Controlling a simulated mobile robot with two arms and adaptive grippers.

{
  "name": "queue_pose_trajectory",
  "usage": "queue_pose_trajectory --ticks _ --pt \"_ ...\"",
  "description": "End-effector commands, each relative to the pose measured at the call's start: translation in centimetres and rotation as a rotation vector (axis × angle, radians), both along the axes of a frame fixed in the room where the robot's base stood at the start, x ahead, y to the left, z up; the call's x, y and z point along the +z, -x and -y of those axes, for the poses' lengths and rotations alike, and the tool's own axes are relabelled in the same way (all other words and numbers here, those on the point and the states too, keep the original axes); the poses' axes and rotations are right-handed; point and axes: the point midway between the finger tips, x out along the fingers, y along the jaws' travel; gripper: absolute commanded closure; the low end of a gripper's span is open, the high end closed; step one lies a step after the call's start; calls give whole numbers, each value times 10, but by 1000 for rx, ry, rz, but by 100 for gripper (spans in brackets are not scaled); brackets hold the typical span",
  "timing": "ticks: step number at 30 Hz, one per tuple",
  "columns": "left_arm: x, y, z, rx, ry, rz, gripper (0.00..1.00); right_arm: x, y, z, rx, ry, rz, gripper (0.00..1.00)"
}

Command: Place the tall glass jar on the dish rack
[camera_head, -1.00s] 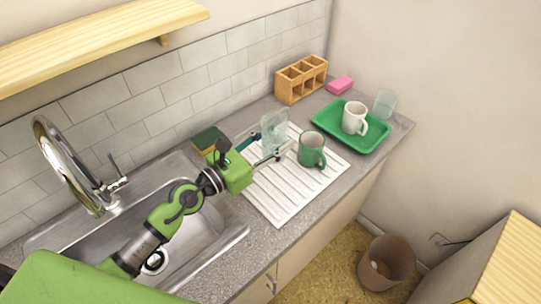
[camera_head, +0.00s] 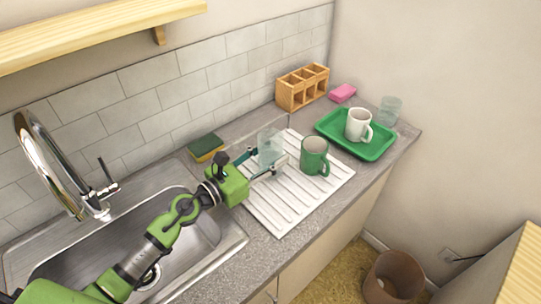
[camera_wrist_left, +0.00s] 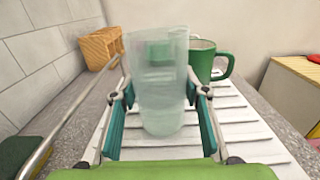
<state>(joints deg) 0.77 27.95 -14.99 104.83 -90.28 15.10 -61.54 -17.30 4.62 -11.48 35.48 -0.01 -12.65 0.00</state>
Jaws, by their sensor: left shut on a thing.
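The tall glass jar (camera_head: 270,143) is clear and upright, held over the left, wall-side part of the dish rack (camera_head: 296,203), a white ridged drainboard. My left gripper (camera_head: 268,168) is shut around it. In the left wrist view the jar (camera_wrist_left: 160,85) stands between the two teal fingers (camera_wrist_left: 160,118). Its base is close to the ridges; I cannot tell whether it touches them. A green mug (camera_head: 314,155) stands on the rack to the right of the jar. My right gripper is not in view.
A green tray (camera_head: 374,150) with a white mug (camera_head: 358,124) lies right of the rack. Another clear glass (camera_head: 389,110) stands behind it. A wooden caddy (camera_head: 302,88) and pink sponge (camera_head: 342,93) are by the wall. The rack's front is clear.

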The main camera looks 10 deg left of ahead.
Motion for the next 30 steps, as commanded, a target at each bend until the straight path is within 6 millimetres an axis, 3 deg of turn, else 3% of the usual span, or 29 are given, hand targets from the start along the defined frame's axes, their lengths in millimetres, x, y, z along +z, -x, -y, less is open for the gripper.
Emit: queue_pose_trajectory --ticks 4,5,6,19,30 --pt "-4 0 0 0 0 2 93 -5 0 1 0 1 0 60" --pt "-3 0 0 0 0 0 50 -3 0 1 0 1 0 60" --pt "-3 0 0 0 0 0 41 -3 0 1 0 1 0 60" --pt "2 0 0 0 0 0 41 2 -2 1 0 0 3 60" --pt "-6 57 -36 -1 -2 -3 41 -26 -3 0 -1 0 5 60"
